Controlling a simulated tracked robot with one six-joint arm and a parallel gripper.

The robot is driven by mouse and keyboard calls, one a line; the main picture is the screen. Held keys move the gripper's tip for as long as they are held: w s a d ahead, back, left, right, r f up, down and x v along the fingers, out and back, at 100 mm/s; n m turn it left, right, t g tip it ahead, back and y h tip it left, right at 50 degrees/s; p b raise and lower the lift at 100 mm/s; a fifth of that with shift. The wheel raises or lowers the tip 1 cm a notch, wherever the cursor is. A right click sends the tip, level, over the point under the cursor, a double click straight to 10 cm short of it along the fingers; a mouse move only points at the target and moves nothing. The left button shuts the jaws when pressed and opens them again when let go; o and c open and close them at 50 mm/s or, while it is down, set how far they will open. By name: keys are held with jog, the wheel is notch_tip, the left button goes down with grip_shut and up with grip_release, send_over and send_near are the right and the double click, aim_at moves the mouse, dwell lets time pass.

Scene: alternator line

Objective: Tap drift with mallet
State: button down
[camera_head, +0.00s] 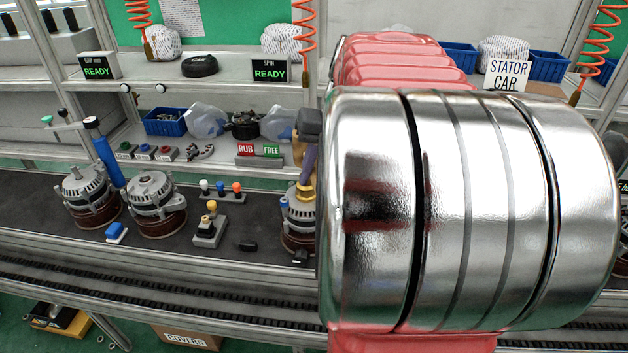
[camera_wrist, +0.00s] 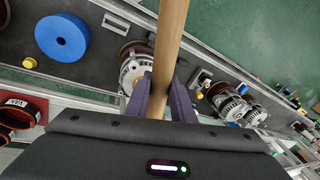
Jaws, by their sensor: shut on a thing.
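In the wrist view my gripper (camera_wrist: 163,84) is shut on a wooden handle (camera_wrist: 171,32), which I take for the mallet's. The handle runs out of the top edge, and no mallet head shows there. An alternator (camera_wrist: 132,68) lies below the handle, partly covered by it and a finger. In the head view my arm hides most of the grip; one finger (camera_head: 308,168) shows at the arm's left edge. Below it a brass-coloured piece (camera_head: 304,191), possibly the drift, appears above an alternator (camera_head: 296,222). I cannot tell whether anything touches it.
Two more alternators (camera_head: 91,194) (camera_head: 155,202) stand on the dark belt at left, with a blue-handled tool (camera_head: 108,160) at the first. My arm blocks the right side.

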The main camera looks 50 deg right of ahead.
jog(key=shift+r, duration=2.35)
jog(key=shift+w+f, duration=0.1)
jog(key=w+a+f+n, duration=0.3)
jog(key=w+a+f, duration=0.7)
jog(key=a+f, duration=0.2)
jog(key=w+a+f+n+g+y, duration=0.1)
jog(key=w+a+f+n, duration=0.3)
jog(key=w+a+f, duration=0.6)
jog(key=a+f, duration=0.2)
jog(key=a, duration=0.4)
jog(key=shift+w, duration=0.35)
jog(key=shift+f, duration=0.1)
